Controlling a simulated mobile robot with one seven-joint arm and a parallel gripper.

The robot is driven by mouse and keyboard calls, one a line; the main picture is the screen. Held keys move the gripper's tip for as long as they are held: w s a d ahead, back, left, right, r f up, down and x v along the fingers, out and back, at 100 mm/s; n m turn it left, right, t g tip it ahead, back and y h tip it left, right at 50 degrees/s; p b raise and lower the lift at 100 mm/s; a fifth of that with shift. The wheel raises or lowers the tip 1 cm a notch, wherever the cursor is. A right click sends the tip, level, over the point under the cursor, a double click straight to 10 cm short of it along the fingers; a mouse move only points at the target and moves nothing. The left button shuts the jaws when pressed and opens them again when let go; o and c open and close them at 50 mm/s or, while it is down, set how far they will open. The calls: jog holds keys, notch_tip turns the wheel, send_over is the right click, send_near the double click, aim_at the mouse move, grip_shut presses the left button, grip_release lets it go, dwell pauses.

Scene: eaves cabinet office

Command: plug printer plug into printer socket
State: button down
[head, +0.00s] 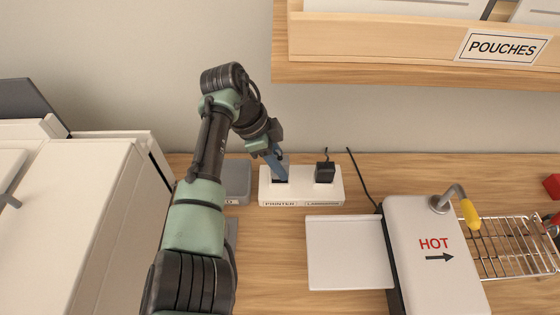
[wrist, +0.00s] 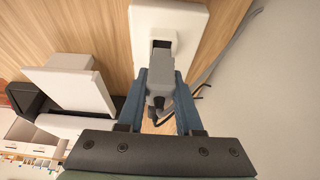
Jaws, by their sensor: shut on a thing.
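The white socket block (head: 300,186) lies on the wooden counter, with labels reading PRINTER and, less clearly, LAMINATOR. A dark opening, the printer socket (head: 281,181), shows at its left half. My gripper (head: 277,172) points down at this opening. In the wrist view my gripper (wrist: 160,92) is shut on the grey printer plug (wrist: 160,80), with one blue finger on each side. The plug's front end is at the socket opening on the white block (wrist: 145,25). I cannot tell how deep it sits. In the head view the fingers hide the plug.
A black plug (head: 325,173) stands in the block's right socket. A white laminator (head: 430,255) marked HOT and its tray (head: 345,252) are at the right. A grey box (head: 237,180) is left of the block. A shelf (head: 380,72) overhangs. A grey cable (wrist: 222,65) runs beside the block.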

jog(key=shift+f+b, duration=0.8)
jog(key=shift+f, duration=0.45)
jog(key=c, duration=0.5)
grip_release()
jog(key=shift+f, duration=0.1)
jog(key=v, duration=1.3)
jog(key=shift+p, duration=0.4)
